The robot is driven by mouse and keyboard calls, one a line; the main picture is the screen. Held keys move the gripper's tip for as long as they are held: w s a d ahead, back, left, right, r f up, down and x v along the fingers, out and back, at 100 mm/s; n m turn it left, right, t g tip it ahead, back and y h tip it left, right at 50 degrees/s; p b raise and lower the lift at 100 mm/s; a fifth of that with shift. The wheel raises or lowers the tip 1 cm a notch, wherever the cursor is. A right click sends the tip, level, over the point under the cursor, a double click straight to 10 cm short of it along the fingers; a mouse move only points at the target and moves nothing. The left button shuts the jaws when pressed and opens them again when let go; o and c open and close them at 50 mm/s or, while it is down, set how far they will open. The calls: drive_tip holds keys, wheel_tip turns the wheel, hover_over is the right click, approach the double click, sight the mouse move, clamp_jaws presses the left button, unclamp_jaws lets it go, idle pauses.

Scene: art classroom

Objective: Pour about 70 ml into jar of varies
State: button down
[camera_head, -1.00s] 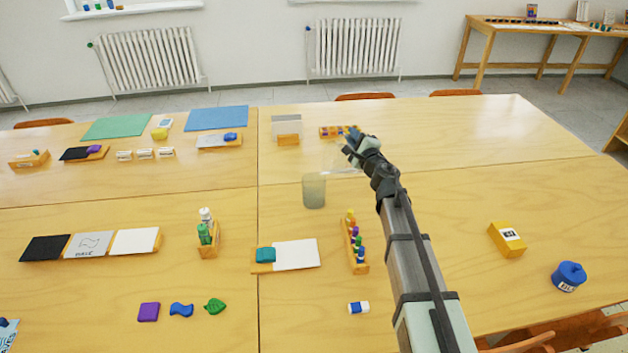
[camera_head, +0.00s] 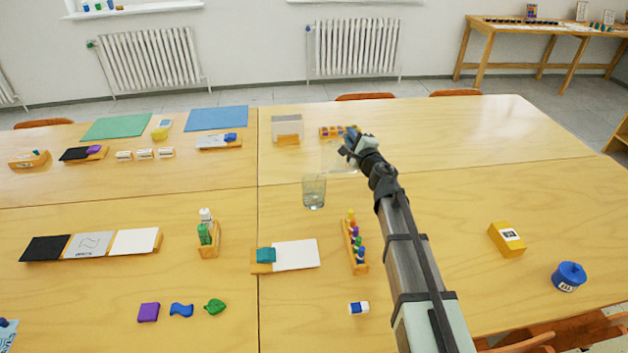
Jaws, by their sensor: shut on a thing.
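A clear glass jar (camera_head: 314,193) stands upright on the table, left of my arm. No label shows on it, and I cannot tell how much liquid it holds. My gripper (camera_head: 350,146) is beyond and to the right of the jar, above the table. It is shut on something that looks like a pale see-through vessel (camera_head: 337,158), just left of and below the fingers. That vessel is faint, so its tilt and contents cannot be made out. No stream shows between it and the jar.
A rack of coloured bottles (camera_head: 356,245) stands left of my forearm. A white card on a wooden tray (camera_head: 296,254) lies in front of the jar. A yellow box (camera_head: 506,239) and a blue lidded pot (camera_head: 569,276) stand at right. The table's far right is clear.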

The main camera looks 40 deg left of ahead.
drive_tip(key=shift+w+d+f+m, duration=0.35)
drive_tip(key=shift+w+f+m, duration=0.1)
drive_tip(key=shift+w+m, duration=0.15)
drive_tip(key=shift+w+d+f+m, duration=0.35)
drive_tip(key=shift+w+f+m, duration=0.1)
drive_tip(key=shift+w+m, duration=0.15)
drive_tip(key=shift+s+r, duration=0.1)
drive_tip(key=shift+w+d+m, duration=0.3)
drive_tip(key=shift+w+m, duration=0.1)
drive_tip(key=shift+m, duration=0.3)
drive_tip(key=shift+w+d+f+m, duration=0.2)
drive_tip(key=shift+f+m, duration=0.2)
drive_tip(key=shift+f, duration=0.15)
drive_tip(key=shift+w+d+f+m, duration=0.1)
drive_tip(key=shift+w+f+m, duration=0.1)
drive_tip(key=shift+f+m, duration=0.25)
drive_tip(key=shift+f, duration=0.1)
